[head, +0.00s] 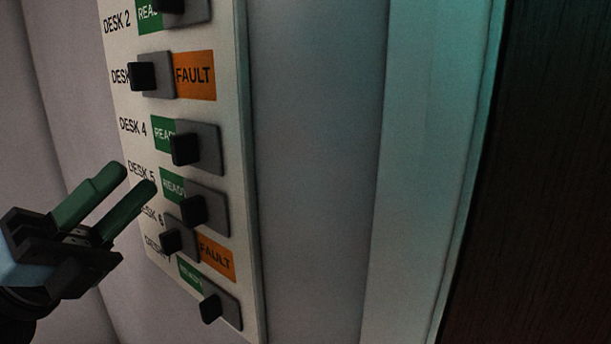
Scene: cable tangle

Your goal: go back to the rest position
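My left gripper (138,184) comes in from the lower left. Its two green fingers are apart with nothing between them. It is in front of the lower left part of a white switch panel (240,130), near the DESK 5 label; I cannot tell whether it touches the panel. My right gripper is not in view.
The panel carries several black slide switches, such as the DESK 4 switch (185,149). Green READY labels and orange FAULT labels (195,75) show beside them. A pale wall (315,170) and a dark brown surface (545,180) lie to the right.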

